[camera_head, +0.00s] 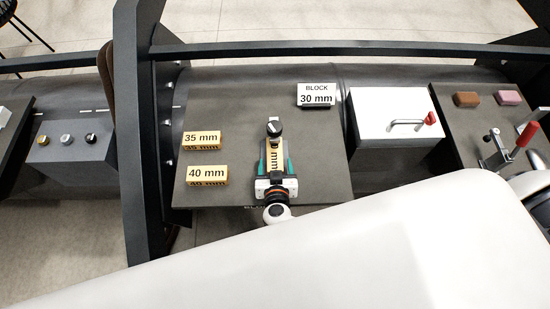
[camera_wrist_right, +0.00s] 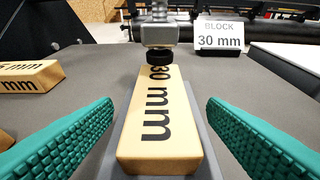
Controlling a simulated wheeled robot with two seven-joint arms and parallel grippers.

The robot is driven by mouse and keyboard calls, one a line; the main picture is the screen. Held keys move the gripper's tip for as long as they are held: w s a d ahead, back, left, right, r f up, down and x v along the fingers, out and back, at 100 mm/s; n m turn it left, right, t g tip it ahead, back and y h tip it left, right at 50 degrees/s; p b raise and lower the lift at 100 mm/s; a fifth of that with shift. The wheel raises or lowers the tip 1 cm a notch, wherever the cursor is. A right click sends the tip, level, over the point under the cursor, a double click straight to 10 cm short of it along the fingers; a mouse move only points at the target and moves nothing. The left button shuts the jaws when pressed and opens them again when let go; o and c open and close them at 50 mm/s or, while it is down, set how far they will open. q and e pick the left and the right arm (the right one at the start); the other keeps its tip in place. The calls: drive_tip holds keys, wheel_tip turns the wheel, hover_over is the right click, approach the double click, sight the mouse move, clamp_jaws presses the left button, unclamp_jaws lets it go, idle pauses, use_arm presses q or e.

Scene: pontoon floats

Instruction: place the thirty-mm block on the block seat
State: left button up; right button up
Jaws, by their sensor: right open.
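The thirty-mm block (camera_wrist_right: 158,135) is a tan wooden block marked "30 mm". It lies flat on a narrow grey base, apparently the block seat (camera_wrist_right: 207,140), whose edges show along its sides. In the head view the block (camera_head: 273,160) is partly hidden by my right gripper (camera_head: 275,168). In the right wrist view the gripper (camera_wrist_right: 159,108) is open, its teal ribbed fingers standing either side of the block with a gap at each. A clamp with a black tip (camera_wrist_right: 160,56) stands at the block's far end; whether it touches cannot be told. My left gripper is not in view.
The 35 mm block (camera_head: 202,138) and 40 mm block (camera_head: 207,174) lie left on the dark board (camera_head: 225,110). A "BLOCK 30 mm" sign (camera_head: 317,95) stands behind. A white lidded box (camera_head: 392,104) is right, a grey control box (camera_head: 72,140) left. The board's back left is clear.

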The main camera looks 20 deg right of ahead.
drive_tip(key=v, duration=0.9)
